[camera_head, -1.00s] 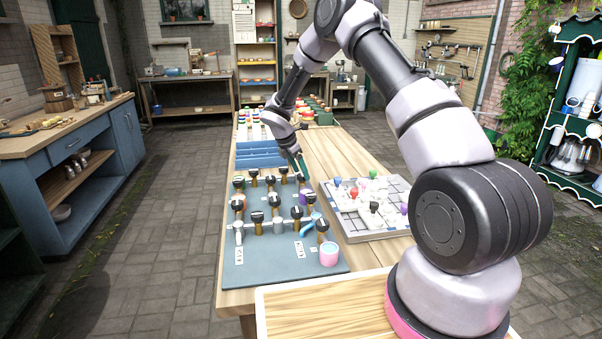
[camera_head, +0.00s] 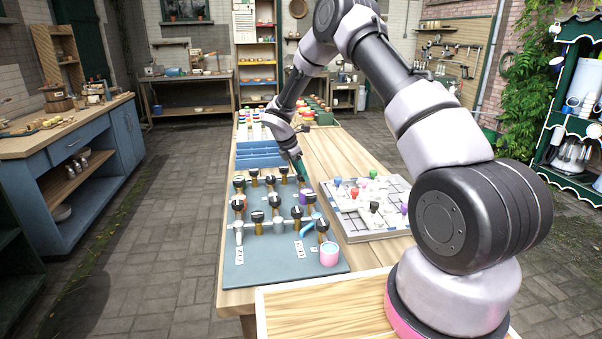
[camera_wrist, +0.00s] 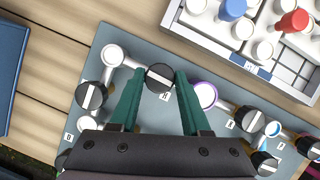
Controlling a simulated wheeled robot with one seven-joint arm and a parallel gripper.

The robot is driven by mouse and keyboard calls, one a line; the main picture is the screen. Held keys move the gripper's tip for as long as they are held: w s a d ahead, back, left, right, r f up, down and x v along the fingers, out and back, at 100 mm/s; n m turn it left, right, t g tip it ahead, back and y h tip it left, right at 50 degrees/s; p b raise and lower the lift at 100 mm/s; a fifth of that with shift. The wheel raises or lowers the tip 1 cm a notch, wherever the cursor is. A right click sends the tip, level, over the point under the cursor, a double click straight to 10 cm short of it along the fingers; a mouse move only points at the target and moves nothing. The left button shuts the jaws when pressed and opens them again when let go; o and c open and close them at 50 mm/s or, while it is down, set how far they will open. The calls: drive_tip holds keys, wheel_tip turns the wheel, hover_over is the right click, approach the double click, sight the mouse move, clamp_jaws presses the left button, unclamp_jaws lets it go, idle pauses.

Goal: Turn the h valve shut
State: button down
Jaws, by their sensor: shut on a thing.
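The h valve (camera_wrist: 160,78) is a black round knob with a white stripe, in the middle of the wrist view. A small letter label (camera_wrist: 165,97) lies just below it on the grey-blue board. My gripper (camera_wrist: 158,74) has its two green fingers on either side of this knob and is shut on it. The stripe slants down to the right, running roughly from one finger toward the other. In the head view my gripper (camera_head: 299,167) points down at the far right corner of the valve board (camera_head: 262,262); the knob there is largely hidden.
Several other black-knobbed valves (camera_head: 257,217) stand close by on the board. A purple-rimmed fitting (camera_wrist: 205,95) is just right of my right finger. A white tray with coloured pegs (camera_head: 365,210) lies to the right, and a blue tray (camera_head: 258,155) lies behind.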

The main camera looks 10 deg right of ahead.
drive_tip(key=m+g, duration=0.1)
drive_tip(key=m, duration=0.2)
drive_tip(key=shift+w+m+g, duration=0.1)
drive_tip(key=shift+m+g, duration=0.2)
drive_tip(key=shift+m, duration=0.1)
drive_tip(key=m, duration=0.2)
drive_tip(key=m+g, duration=0.1)
drive_tip(key=m, duration=0.1)
drive_tip(key=shift+w+m+g, duration=0.15)
drive_tip(key=shift+m+g, duration=0.15)
drive_tip(key=m+g, duration=0.1)
drive_tip(key=m, duration=0.1)
drive_tip(key=m+y, duration=0.1)
drive_tip(key=m, duration=0.2)
drive_tip(key=shift+w+d+g, duration=0.1)
drive_tip(key=shift+g, duration=0.3)
drive_tip(key=shift+m+g+y, duration=0.3)
drive_tip(key=shift+m+y, duration=0.4)
drive_tip(key=shift+m, duration=1.3)
drive_tip(key=shift+c, duration=1.8)
unclamp_jaws()
drive_tip(key=v, duration=1)
drive_tip(key=shift+w+r, duration=0.25)
drive_tip(key=shift+r, duration=0.05)
